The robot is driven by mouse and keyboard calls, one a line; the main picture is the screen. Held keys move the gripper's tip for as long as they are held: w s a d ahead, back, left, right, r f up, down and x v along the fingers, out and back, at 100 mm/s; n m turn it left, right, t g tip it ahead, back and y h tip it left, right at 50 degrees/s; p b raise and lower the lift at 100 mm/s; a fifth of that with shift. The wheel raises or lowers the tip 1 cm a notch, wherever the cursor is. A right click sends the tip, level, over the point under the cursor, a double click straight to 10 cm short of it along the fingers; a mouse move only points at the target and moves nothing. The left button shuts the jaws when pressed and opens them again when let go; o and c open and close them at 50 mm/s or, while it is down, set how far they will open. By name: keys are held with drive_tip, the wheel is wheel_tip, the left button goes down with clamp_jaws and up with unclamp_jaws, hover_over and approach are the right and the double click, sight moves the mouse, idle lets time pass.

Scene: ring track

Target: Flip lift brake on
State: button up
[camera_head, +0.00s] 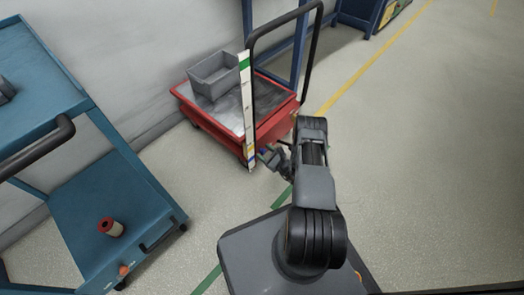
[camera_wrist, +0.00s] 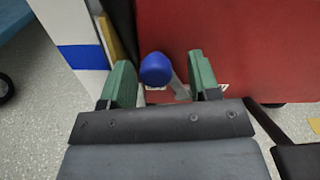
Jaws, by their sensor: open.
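The red lift (camera_head: 272,132) stands ahead of me; its red side (camera_wrist: 240,45) fills much of the wrist view. A brake lever (camera_wrist: 180,88) with a round blue knob (camera_wrist: 156,69) shows low on that side. My gripper (camera_wrist: 160,63) is open, its green fingers apart. In the wrist view the knob appears between the fingers, nearer the left one; I cannot tell whether they touch. In the head view my gripper (camera_head: 269,157) is small, low at the lift's near corner, and the lever cannot be made out there.
A striped white post (camera_head: 246,95) stands at the lift's near corner, left of the fingers in the wrist view. The lift carries a grey bin (camera_head: 213,76) and has a black handle (camera_head: 318,45). A blue cart (camera_head: 95,215) stands left. The floor (camera_head: 430,160) at right is clear.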

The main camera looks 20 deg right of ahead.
drive_tip(key=shift+w+a, duration=0.1)
drive_tip(key=shift+a, duration=0.1)
drive_tip(key=shift+c, duration=0.2)
drive_tip(key=shift+c, duration=0.8)
clamp_jaws()
